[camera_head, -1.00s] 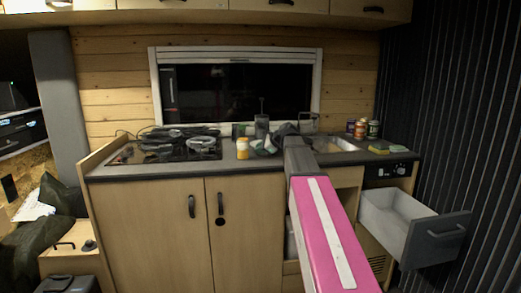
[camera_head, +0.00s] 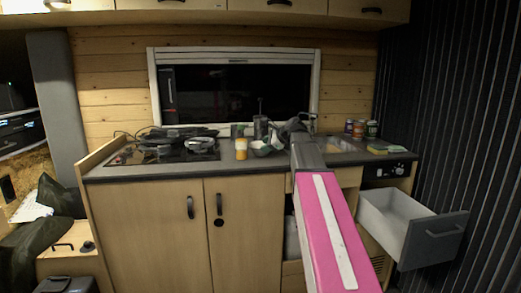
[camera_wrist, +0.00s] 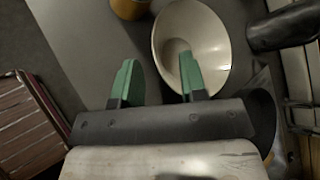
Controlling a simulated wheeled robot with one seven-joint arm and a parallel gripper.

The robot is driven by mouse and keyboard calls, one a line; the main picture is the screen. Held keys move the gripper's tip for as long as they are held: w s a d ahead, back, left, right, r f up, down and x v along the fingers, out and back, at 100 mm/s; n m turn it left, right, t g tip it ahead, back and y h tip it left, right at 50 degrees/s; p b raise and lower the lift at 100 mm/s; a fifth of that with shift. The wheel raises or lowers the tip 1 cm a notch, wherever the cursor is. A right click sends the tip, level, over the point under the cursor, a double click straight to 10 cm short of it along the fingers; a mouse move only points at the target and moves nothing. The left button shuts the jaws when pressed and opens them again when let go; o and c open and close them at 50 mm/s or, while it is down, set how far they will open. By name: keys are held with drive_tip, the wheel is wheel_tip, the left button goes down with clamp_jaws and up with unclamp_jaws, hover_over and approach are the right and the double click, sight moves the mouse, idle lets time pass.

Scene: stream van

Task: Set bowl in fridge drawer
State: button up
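A pale bowl (camera_wrist: 212,22) sits on the grey counter in the wrist view; in the head view the bowl (camera_head: 262,149) shows small, left of my arm.
An orange-yellow jar (camera_head: 241,149) stands left of the bowl. The hob (camera_head: 165,148) at left carries dark pans. Several cans (camera_head: 360,130) and a sponge (camera_head: 378,149) are right of the sink. A dark cylindrical item (camera_wrist: 283,27) lies right of the bowl in the wrist view.

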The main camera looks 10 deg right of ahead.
drive_tip(key=v, duration=0.6)
drive_tip(key=shift+s+d+r, duration=0.2)
drive_tip(key=shift+s+r, duration=0.05)
drive_tip(key=shift+s, duration=0.05)
drive_tip(key=shift+s+d+r, duration=0.1)
drive_tip(key=shift+c, duration=0.6)
drive_tip(key=w+a+f+h, duration=0.1)
drive_tip(key=w+f, duration=0.1)
drive_tip(key=w+a+f+n+g+h, duration=0.1)
drive_tip(key=w+a, duration=0.1)
drive_tip(key=w+a+f+n+g+h, duration=0.1)
drive_tip(key=w+f, duration=0.1)
drive_tip(key=shift+a+f, duration=0.3)
drive_tip(key=shift+a, duration=0.1)
clamp_jaws()
